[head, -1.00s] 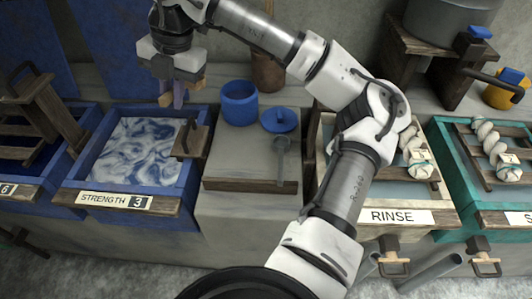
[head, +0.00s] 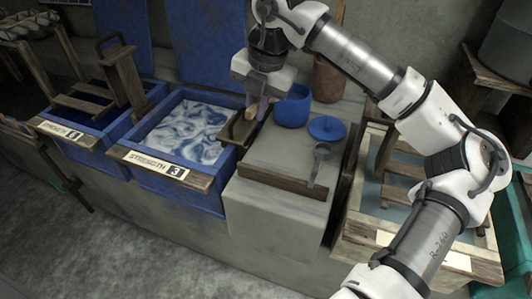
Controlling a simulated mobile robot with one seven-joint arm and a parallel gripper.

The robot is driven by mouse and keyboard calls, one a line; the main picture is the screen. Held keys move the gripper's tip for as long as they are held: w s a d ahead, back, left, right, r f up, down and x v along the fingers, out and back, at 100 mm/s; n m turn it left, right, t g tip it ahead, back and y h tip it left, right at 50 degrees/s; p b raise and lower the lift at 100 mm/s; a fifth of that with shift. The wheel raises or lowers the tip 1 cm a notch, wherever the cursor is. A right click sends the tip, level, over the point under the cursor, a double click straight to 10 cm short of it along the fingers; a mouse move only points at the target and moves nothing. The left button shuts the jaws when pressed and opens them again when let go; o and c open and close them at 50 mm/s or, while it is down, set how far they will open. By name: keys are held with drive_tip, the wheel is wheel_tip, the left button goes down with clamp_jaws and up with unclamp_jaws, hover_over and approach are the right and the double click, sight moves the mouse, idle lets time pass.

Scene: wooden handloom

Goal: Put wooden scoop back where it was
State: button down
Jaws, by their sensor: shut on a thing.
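The gripper is just left of the blue jar (head: 292,108) and over or behind the dark wooden block with a handle (head: 239,128). I cannot tell whether the held piece touches anything.
A grey ladle (head: 319,165) and a round blue lid (head: 327,129) lie on the grey slab (head: 270,155). The strength 3 vat (head: 205,168) holds swirled blue and white liquid. A brown pot (head: 328,78) stands behind. The slab's middle is clear.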

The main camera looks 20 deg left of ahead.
wheel_tip(320, 180, down, 15)
drive_tip(key=shift+r, duration=0.15)
idle(0.4)
drive_tip(key=shift+f, duration=0.25)
drive_tip(key=c, duration=1.5)
unclamp_jaws()
drive_tip(key=shift+r, duration=0.1)
drive_tip(key=shift+r+p, duration=0.25)
drive_tip(key=shift+p, duration=0.1)
drive_tip(key=r, duration=0.4)
drive_tip(key=d+r, duration=0.1)
drive_tip(key=r, duration=0.2)
drive_tip(key=d+r+b, duration=0.1)
drive_tip(key=r, duration=0.3)
drive_tip(key=shift+s+d+r, duration=0.1)
drive_tip(key=shift+d+r, duration=0.15)
drive_tip(key=shift+r, duration=0.05)
